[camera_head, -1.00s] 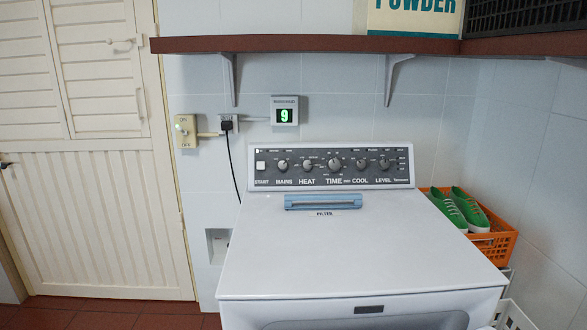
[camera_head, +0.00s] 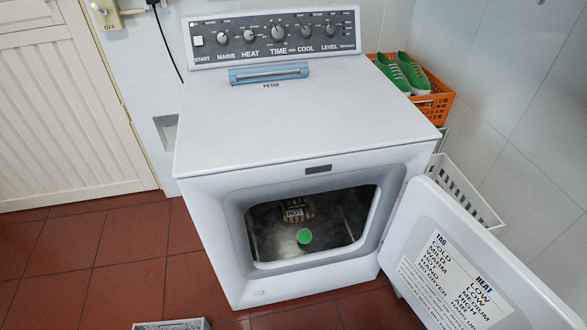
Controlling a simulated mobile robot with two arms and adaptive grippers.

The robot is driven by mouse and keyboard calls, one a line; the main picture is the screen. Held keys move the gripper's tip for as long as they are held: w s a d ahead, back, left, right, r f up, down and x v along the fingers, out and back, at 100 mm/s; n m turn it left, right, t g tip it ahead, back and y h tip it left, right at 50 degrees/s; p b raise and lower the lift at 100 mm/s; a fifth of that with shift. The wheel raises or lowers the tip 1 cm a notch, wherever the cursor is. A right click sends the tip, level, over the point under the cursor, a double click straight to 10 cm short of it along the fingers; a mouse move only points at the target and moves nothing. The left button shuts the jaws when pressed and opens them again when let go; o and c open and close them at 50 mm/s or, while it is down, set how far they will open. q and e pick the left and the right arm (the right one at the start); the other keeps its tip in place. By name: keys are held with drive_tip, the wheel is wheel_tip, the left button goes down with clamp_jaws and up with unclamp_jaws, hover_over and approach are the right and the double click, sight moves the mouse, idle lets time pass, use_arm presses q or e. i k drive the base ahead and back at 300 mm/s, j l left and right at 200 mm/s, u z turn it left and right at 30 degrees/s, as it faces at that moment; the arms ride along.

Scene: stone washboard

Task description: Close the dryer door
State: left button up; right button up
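The white dryer (camera_head: 300,125) stands against the back wall in the head view. Its front opening (camera_head: 275,245) is uncovered and shows a metal inside with a green round thing (camera_head: 304,236) and a pale object marked HOT (camera_head: 294,211). The dryer door (camera_head: 410,240) stands wide open, swung out to the right of the opening. A printed label (camera_head: 455,283) is on its inner face. The door's lower right part runs out of the picture. Neither of my grippers shows in the view.
An orange crate (camera_head: 436,108) with green shoes (camera_head: 402,72) and a white basket (camera_head: 463,193) stand right of the dryer, by the wall. A grey basket edge (camera_head: 171,325) shows at the bottom. The red tiled floor (camera_head: 120,265) at left is clear.

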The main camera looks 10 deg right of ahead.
sight(454, 274)
drive_tip(key=l+z, duration=0.1)
drive_tip(key=z, duration=0.35)
drive_tip(key=l+z, duration=0.1)
drive_tip(key=z, duration=0.3)
drive_tip(key=l+z, duration=0.1)
drive_tip(key=z, duration=0.35)
drive_tip(key=l+z, duration=0.1)
drive_tip(key=z, duration=0.3)
drive_tip(key=i+l+z, duration=0.1)
drive_tip(key=i+l, duration=0.05)
drive_tip(key=l, duration=0.1)
